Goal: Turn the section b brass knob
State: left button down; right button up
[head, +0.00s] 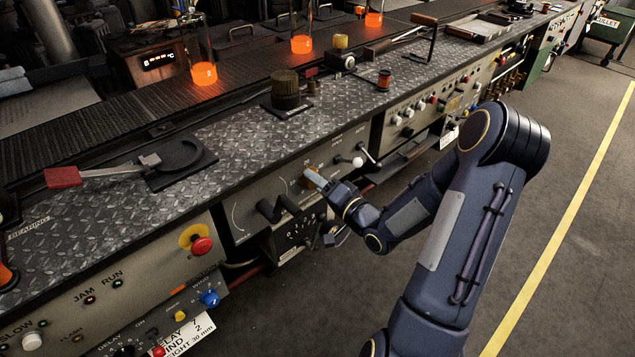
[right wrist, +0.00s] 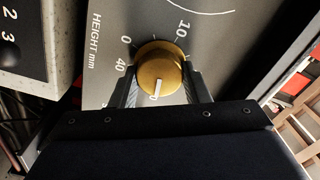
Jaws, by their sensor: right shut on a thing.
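The brass knob (right wrist: 160,68) sits on a grey panel (right wrist: 200,45) in the right wrist view, with a dial scale and "HEIGHT mm" lettering around it. A white mark on the knob points down in that view. My right gripper (right wrist: 160,84) has one finger on each side of the knob and is shut on it. In the head view my right gripper (head: 314,180) reaches the front panel (head: 250,196) below the bench top, and it mostly hides the knob there. My left gripper is not in view.
Black handles (head: 268,210) stick out left of my gripper, and a white-balled lever (head: 357,162) stands to the right. A red button (head: 201,245) is further left. The tread-plate bench top (head: 230,150) overhangs the panel. The floor (head: 560,200) on the right is clear.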

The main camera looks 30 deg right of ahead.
jog(key=o, duration=1)
jog(key=shift+s, duration=0.15)
jog(key=s, duration=0.5)
jog(key=s+d, duration=0.1)
jog(key=s, duration=0.1)
jog(key=shift+s, duration=0.25)
